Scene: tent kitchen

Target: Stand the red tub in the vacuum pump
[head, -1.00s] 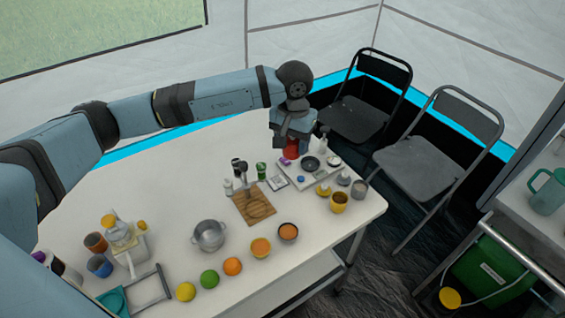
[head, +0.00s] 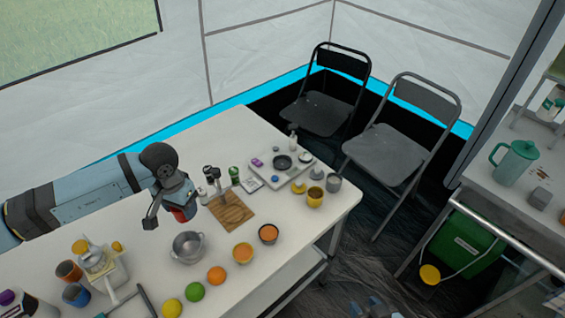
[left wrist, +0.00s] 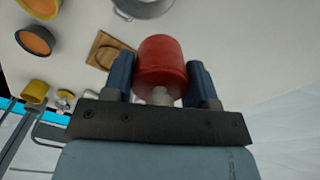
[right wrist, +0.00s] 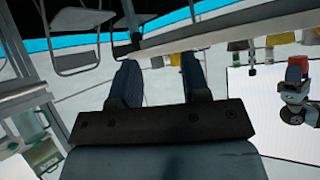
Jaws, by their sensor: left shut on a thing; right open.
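My left gripper (head: 172,208) is shut on the red tub (head: 185,213), holding it above the table left of the wooden board. In the left wrist view the red tub (left wrist: 162,58) sits between the two fingers. A cream device with a yellow cap (head: 104,262) stands on the table's left part, lower left of the gripper; it may be the vacuum pump, but I cannot tell for sure. My right gripper (right wrist: 160,78) is open and empty in its wrist view, away from the tub.
A metal pot (head: 188,247), wooden board (head: 230,212) and several fruits and bowls stand on the white table (head: 255,290). A tray (head: 300,165) with small items is at the back right. Orange and blue cups (head: 75,294) stand beside the cream device. Folding chairs (head: 400,150) are behind.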

